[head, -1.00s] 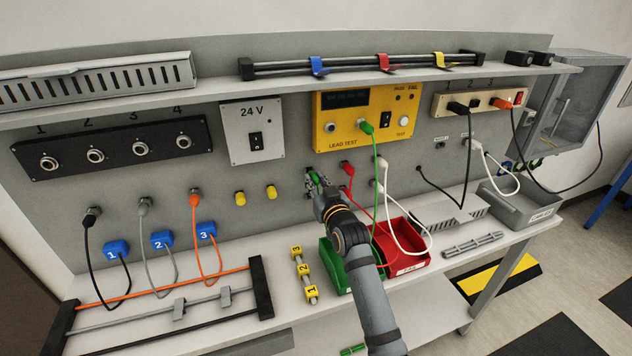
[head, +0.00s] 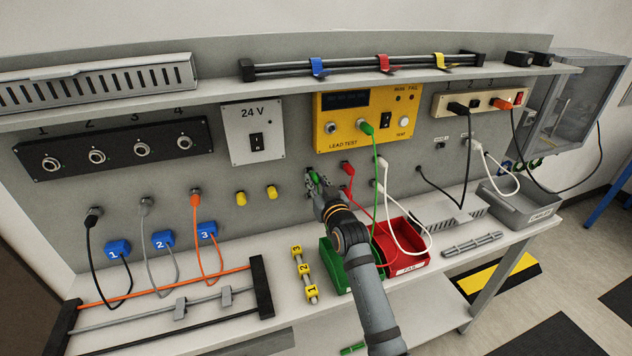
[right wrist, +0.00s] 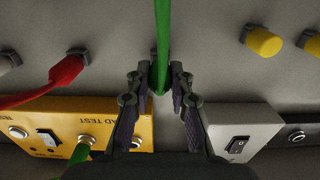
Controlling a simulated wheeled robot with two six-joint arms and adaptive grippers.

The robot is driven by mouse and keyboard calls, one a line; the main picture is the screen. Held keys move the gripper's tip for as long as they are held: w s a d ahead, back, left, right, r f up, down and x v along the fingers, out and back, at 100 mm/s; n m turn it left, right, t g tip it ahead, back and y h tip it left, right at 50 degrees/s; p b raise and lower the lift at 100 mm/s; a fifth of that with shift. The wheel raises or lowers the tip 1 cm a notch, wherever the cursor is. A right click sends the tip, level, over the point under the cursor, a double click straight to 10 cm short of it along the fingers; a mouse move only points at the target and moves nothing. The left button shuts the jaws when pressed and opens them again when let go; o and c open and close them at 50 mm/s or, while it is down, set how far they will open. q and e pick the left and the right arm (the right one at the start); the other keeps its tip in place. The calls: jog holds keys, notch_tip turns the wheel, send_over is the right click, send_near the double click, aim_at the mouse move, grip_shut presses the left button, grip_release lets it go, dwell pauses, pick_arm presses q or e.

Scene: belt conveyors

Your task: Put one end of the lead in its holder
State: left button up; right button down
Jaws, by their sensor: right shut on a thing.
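My right gripper (head: 317,182) is in front of the grey back panel, left of the red plug. It is shut on one end of the green lead (right wrist: 162,40), which runs between the fingers in the right wrist view. The green lead's other plug (head: 367,128) is in the yellow lead test box (head: 325,105), and its cable hangs down towards the bins. The holder at the gripper is mostly hidden by the fingers, so I cannot tell whether the held end touches it. My left gripper is not in view.
A red plug (head: 347,167) and a white plug (head: 383,161) sit in holders to the right, their cables hanging close by. Yellow caps (head: 271,192) are to the left. A green bin (head: 331,262) and a red bin (head: 412,262) stand below my right arm.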

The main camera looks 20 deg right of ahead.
jog(key=shift+w, duration=0.5)
dwell(0.4)
jog(key=c, duration=1.1)
grip_release()
jog(key=shift+s, duration=0.1)
jog(key=s, duration=1.2)
jog(key=shift+d, duration=0.2)
